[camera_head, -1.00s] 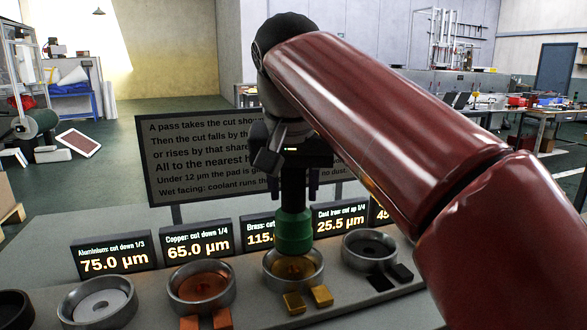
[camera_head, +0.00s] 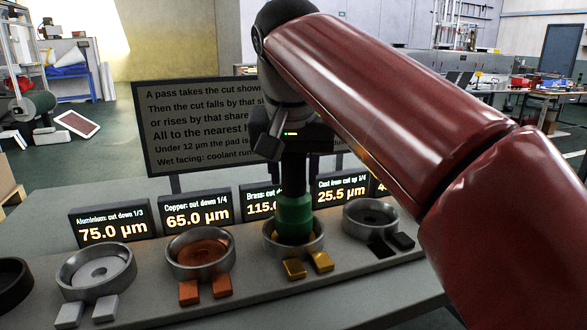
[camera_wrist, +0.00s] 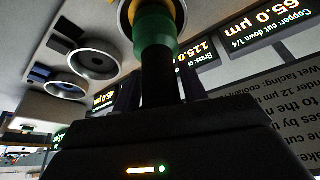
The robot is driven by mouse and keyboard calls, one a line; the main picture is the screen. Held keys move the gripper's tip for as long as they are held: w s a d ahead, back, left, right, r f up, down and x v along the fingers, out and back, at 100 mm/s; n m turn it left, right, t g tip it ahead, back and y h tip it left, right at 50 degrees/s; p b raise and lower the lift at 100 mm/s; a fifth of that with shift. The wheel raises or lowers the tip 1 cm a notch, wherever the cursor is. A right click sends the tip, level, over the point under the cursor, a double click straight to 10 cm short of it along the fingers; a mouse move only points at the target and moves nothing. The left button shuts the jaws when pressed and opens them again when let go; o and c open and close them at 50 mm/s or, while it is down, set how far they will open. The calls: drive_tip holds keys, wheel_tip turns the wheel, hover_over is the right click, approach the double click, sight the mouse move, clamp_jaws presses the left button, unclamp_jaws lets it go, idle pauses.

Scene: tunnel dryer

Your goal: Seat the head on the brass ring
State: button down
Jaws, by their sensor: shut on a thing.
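The head is a green cylinder (camera_head: 294,218) with a dark shaft above it, upright under my gripper (camera_head: 292,165). My gripper is shut on the head's dark shaft. The lower end of the head is down inside the brass ring (camera_head: 306,249), a grey metal cup with two brass blocks (camera_head: 308,264) in front of it. Whether the head touches the bottom cannot be told. In the wrist view the green head (camera_wrist: 155,30) also shows at the ring's mouth, with the brass-coloured inside (camera_wrist: 126,18) visible beside it.
A copper ring (camera_head: 200,270) and an aluminium ring (camera_head: 95,285) stand to the left, a cast iron ring (camera_head: 371,230) to the right. Lit displays (camera_head: 197,212) line the back. A text board (camera_head: 205,125) stands behind them.

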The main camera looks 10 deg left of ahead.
drive_tip(key=shift+f+b, duration=0.4)
drive_tip(key=shift+f, duration=0.05)
drive_tip(key=c, duration=1.1)
unclamp_jaws()
drive_tip(key=o, duration=0.4)
drive_tip(key=shift+f, duration=0.1)
